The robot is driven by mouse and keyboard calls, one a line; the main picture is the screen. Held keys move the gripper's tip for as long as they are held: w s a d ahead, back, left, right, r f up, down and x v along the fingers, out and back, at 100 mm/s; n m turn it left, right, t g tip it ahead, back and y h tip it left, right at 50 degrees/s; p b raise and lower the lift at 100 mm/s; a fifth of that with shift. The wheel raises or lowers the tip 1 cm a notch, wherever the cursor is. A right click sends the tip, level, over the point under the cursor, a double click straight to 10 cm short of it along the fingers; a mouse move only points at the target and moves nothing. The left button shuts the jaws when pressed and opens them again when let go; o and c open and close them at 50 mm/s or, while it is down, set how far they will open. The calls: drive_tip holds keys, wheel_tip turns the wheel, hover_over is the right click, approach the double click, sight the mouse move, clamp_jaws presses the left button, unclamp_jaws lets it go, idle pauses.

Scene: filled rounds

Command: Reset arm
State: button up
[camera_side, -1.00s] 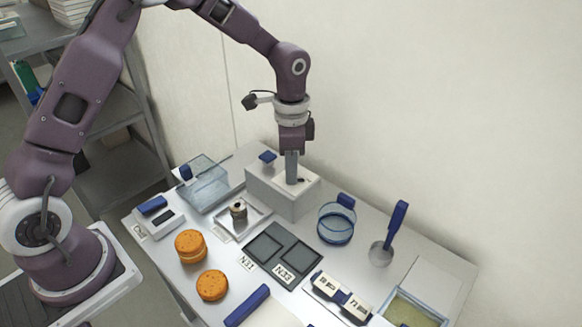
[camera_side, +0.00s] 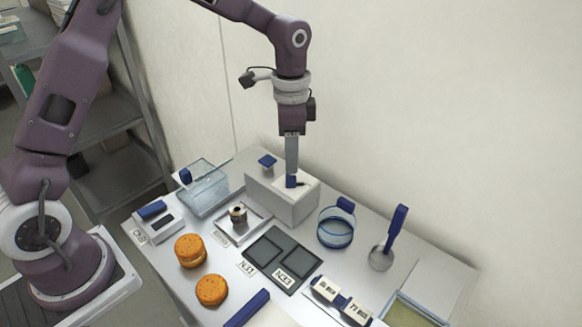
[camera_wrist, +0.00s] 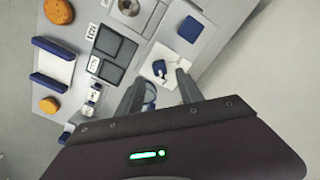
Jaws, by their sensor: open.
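My gripper (camera_side: 291,172) points straight down above the white block (camera_side: 285,207) at the back of the table. In the wrist view my gripper (camera_wrist: 159,76) shows two fingers apart with nothing held between them. A small blue handle (camera_side: 291,182) stands in the top of the block, just below the fingertips. The same blue handle (camera_wrist: 159,68) shows beyond the fingertips in the wrist view. In the side view the fingers overlap, so the gap between them is hidden.
A second blue knob (camera_side: 267,160) stands behind the block. A clear box (camera_side: 206,192) is to its left, a round blue-rimmed glass container (camera_side: 336,231) and a blue-handled ladle (camera_side: 394,233) to its right. Dark trays (camera_side: 281,258) and orange rounds (camera_side: 190,251) lie in front. The wall is close behind.

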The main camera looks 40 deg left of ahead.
drive_tip(key=shift+r, duration=0.95)
